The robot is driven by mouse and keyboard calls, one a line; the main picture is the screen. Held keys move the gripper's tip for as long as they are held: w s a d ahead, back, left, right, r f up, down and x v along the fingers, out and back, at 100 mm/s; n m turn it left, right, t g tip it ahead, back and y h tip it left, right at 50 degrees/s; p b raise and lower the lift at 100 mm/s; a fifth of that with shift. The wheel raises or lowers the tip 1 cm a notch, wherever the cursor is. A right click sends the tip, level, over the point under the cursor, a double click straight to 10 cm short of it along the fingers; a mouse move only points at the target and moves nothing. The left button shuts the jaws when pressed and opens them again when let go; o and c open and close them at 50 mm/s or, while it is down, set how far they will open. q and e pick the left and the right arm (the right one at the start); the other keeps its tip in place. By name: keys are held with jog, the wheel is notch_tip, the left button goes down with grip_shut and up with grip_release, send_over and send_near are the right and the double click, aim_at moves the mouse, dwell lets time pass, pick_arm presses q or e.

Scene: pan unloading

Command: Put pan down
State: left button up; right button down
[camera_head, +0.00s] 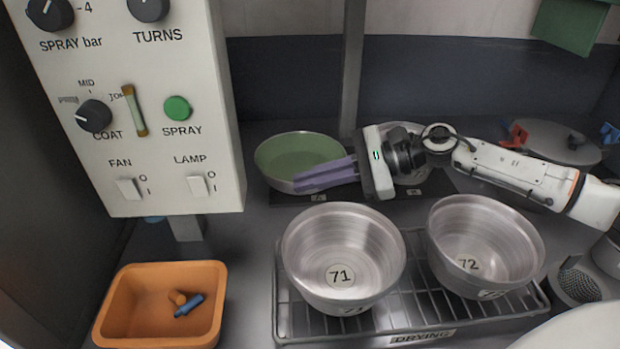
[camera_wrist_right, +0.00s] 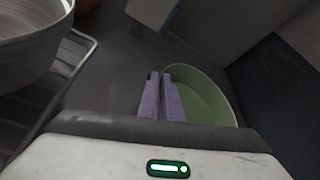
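A round pan (camera_head: 297,152) with a green inside and a pale metal outer wall is at the back of the bench, left of centre. It also shows in the right wrist view (camera_wrist_right: 205,95). My right gripper (camera_head: 299,183) has purple fingers closed across the pan's near right rim. In the wrist view its fingers (camera_wrist_right: 163,76) lie close together, one on each side of the rim. The pan looks about level. I cannot tell whether its base touches the dark surface under it. My left gripper is not in view.
Steel bowls marked 71 (camera_head: 340,240) and 72 (camera_head: 480,235) stand on a wire drying rack (camera_head: 415,325) in front. A control panel (camera_head: 215,100) hangs at left above an orange bin (camera_head: 215,285). Another round metal vessel (camera_head: 405,130) is partly hidden behind my right wrist.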

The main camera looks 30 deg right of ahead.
jog(key=c, duration=1.9)
grip_release()
jog(key=shift+c, duration=0.2)
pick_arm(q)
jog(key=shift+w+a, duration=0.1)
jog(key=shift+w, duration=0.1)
